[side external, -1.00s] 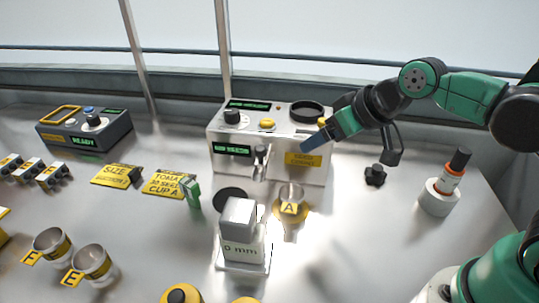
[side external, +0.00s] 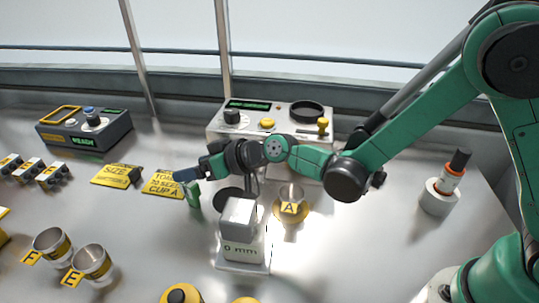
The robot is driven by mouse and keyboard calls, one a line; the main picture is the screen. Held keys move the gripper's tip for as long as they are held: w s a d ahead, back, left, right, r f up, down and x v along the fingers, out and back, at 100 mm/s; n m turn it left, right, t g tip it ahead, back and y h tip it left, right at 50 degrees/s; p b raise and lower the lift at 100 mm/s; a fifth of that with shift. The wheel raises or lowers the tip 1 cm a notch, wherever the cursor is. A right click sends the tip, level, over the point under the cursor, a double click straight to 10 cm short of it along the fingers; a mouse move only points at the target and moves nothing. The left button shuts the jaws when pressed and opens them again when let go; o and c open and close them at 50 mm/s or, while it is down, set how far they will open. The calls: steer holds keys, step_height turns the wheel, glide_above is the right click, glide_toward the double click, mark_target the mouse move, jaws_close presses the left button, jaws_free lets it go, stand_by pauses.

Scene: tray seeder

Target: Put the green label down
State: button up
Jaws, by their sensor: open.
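The green label (side external: 194,199) is a small green piece standing on the metal table, beside the right edge of a yellow card reading CUP A (side external: 160,184). My gripper (side external: 187,176) is at the label's upper end, reaching in from the right. Its jaws are open. One dark blue-grey finger points left over the card. The gripper covers the label's top, and I cannot tell whether a finger touches it.
A white unit marked 0 mm (side external: 243,249) stands just right and in front of the label. Cup A (side external: 291,197) is further right. A silver machine (side external: 218,129) stands behind my arm. Cups F (side external: 53,246) and E (side external: 92,262) are at front left.

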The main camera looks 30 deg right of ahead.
mark_target(183, 186)
steer(key=shift+f, duration=1.9)
steer(key=x, duration=0.5)
jaws_close()
